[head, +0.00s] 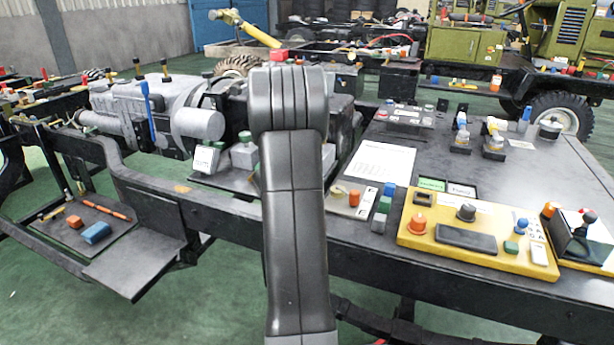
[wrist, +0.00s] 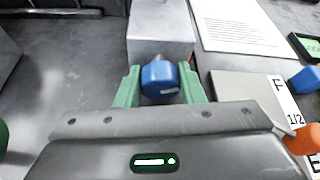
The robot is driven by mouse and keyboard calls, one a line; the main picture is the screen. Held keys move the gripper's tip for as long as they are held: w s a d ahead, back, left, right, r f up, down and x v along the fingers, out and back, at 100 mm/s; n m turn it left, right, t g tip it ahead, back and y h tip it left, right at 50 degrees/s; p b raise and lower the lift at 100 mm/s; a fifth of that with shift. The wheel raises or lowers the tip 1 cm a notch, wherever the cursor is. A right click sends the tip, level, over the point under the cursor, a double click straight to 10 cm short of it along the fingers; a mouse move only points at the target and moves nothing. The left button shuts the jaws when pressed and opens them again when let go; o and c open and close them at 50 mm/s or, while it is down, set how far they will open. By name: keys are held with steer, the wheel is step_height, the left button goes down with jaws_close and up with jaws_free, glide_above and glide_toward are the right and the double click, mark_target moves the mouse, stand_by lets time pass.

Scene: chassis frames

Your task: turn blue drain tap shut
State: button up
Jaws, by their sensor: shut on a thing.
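The blue drain tap shows in the wrist view as a small blue knob (wrist: 160,77) at the front of a light grey block (wrist: 161,28). My gripper (wrist: 158,86) has its two green fingers on either side of the knob, shut on it. A short dark stem shows at the back of the knob. In the head view my own dark arm covers the tap and the gripper, so neither can be made out there.
In the wrist view a white printed sheet (wrist: 243,24) lies right of the block, and a gauge panel (wrist: 246,88) with an orange knob (wrist: 303,140) is close on the right. In the head view a yellow control panel (head: 415,240) is farther right on the black bench.

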steer(key=shift+d+f+m+t+y+b, duration=0.15)
steer(key=shift+m+y+b, duration=0.35)
steer(key=shift+b, duration=1.55)
steer(key=shift+f+m+t+y+b, duration=0.25)
steer(key=shift+m+b, duration=0.35)
steer(key=shift+b, duration=1.4)
steer(key=b, duration=0.2)
steer(key=m+b, duration=0.1)
steer(key=shift+s+r+y+b, duration=0.1)
steer(key=shift+r+y+b, duration=0.15)
steer(key=shift+y+b, duration=0.15)
steer(key=shift+r, duration=0.1)
steer(key=o, duration=1)
steer(key=p+v, duration=0.2)
steer(key=v, duration=1.2)
steer(key=shift+p, duration=0.4)
steer(key=shift+d, duration=0.1)
